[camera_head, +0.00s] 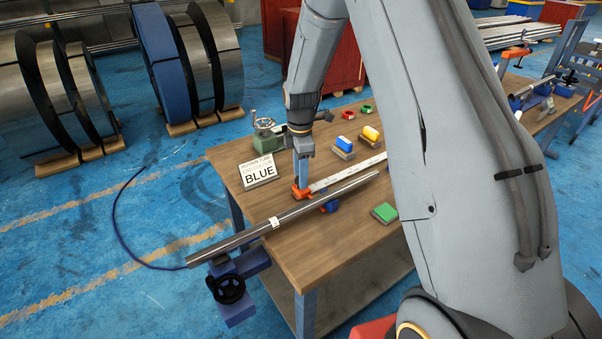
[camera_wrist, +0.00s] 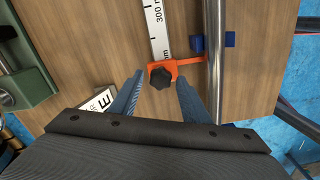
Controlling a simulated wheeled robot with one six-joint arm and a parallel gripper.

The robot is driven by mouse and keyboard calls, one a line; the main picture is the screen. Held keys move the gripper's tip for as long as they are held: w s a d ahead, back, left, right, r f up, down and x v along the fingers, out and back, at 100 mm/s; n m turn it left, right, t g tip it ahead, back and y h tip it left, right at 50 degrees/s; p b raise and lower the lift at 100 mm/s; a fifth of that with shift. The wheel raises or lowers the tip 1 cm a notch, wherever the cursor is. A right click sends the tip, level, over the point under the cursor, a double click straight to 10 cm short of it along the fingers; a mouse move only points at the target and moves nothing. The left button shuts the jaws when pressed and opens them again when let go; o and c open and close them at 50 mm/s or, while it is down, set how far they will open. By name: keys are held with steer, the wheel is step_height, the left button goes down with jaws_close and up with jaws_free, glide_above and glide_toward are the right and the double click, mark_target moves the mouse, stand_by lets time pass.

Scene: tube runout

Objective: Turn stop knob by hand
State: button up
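The stop knob (camera_wrist: 160,78) is black and lobed, and it sits on the orange stop (camera_wrist: 188,64) at the end of the white measuring scale (camera_wrist: 157,30). In the head view the orange stop (camera_head: 302,193) is partly hidden by my gripper (camera_head: 303,172). My gripper's two blue fingers (camera_wrist: 160,82) are spread apart, one on each side of the knob in the wrist view. Gaps show between fingers and knob, so the gripper is open and holds nothing. I cannot tell the exact height of the fingertips above the knob.
A long steel tube (camera_head: 300,208) lies alongside the scale, reaching past the table's left edge above a blue stand with a black handwheel (camera_head: 227,290). A sign reading BLUE (camera_head: 258,171) and a green vise (camera_head: 268,140) stand left.

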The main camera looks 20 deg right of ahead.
steer(key=shift+r, duration=0.15)
steer(key=shift+r+p, duration=0.6)
steer(key=shift+r, duration=0.3)
